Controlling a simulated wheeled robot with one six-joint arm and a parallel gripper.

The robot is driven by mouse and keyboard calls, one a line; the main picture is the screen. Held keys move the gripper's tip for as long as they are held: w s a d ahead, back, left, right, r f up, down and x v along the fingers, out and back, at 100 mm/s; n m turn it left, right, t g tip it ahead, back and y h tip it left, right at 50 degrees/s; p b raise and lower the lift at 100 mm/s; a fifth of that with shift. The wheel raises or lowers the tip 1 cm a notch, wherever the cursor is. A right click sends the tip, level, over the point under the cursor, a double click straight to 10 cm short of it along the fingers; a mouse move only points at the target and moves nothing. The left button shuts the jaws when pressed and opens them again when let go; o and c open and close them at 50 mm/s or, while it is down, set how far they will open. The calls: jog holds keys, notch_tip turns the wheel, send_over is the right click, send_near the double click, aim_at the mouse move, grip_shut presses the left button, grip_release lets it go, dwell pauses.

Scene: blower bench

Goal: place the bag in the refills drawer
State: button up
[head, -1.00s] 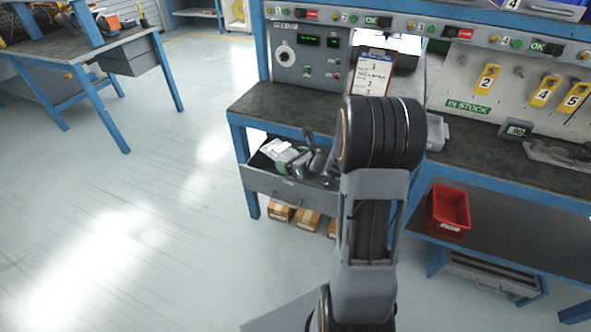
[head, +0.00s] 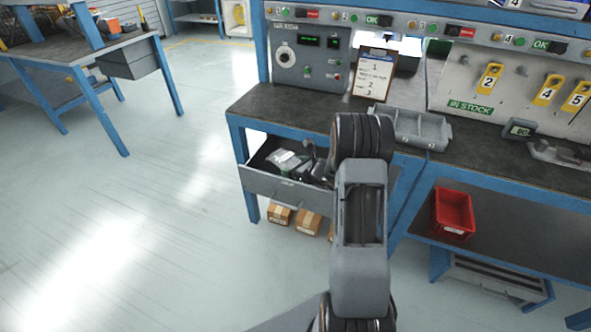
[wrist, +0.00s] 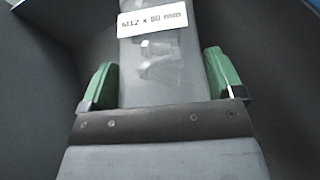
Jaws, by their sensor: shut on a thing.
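The bag (wrist: 158,62) is clear grey plastic with a white label reading "M12" and a length in mm. It shows hardware shapes inside. My gripper (wrist: 158,84) is shut on it, with one green pad at each side. In the head view the bag (head: 286,158) is at the open drawer (head: 288,192) under the bench, within its outline. Dark grey surfaces surround the bag in the wrist view. I cannot tell if it touches the drawer floor. My arm hides the drawer's right end, and the drawer's front label is too small to read.
A grey divided bin (head: 410,128) and a clipboard (head: 374,76) are on the bench above the drawer. Cardboard boxes (head: 306,221) stand below it. A red bin (head: 454,213) sits on the lower shelf at right. The floor at left is clear.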

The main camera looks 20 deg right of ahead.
jog(key=shift+f, duration=0.15)
jog(key=shift+f+b, duration=0.45)
jog(key=shift+b, duration=0.1)
jog(key=shift+f, duration=0.1)
jog(key=o, duration=1.1)
jog(key=shift+c, duration=0.2)
